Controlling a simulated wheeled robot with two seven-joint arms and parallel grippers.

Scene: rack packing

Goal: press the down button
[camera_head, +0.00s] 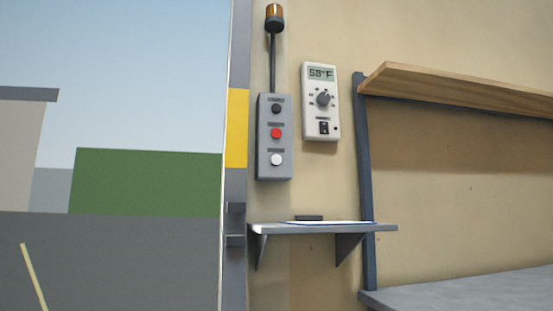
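A grey control box (263,150) is fixed to the beige wall beside the door opening. It carries three round buttons in a column: a black one (276,108) at the top, a red one (276,133) in the middle and a white one (277,159) at the bottom. Each has a small label above it, too small to read, so I cannot tell by text which is the down button. Neither of my grippers shows in the head view.
A small grey shelf (380,228) juts out below. A wooden shelf (460,83) and a grey worktop (470,292) are at right. The doorway at left looks outside.

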